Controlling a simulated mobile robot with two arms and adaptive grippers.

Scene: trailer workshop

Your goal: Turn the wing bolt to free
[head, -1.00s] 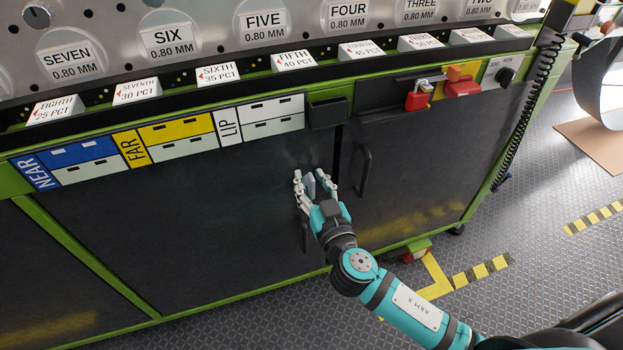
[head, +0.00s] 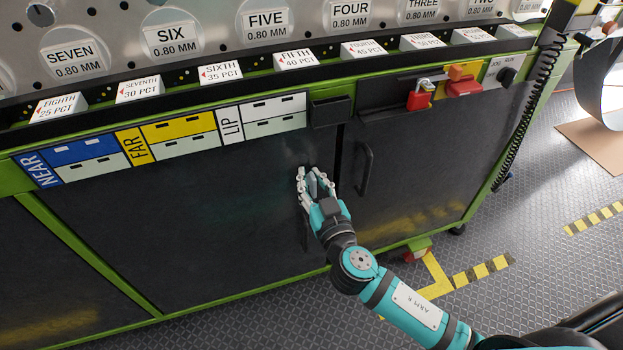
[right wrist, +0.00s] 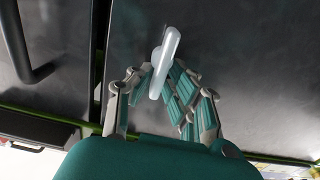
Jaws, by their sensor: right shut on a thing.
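The wing bolt (right wrist: 164,62) shows in the right wrist view as a pale grey, flat, rounded wing, tilted, standing out from the dark cabinet door. My right gripper (head: 314,177) is at the upper right part of that door in the head view, its fingers closed around the wing. In the right wrist view the fingers press on it from both sides. The bolt's base is mostly hidden, and in the head view the fingers cover most of the bolt. My left gripper is not in view.
A black door handle (head: 365,168) stands out on the neighbouring door to the right. Above is a shelf edge with label blocks (head: 297,59). A red padlock (head: 418,100) hangs on the panel at upper right. The checker-plate floor (head: 500,300) in front is open.

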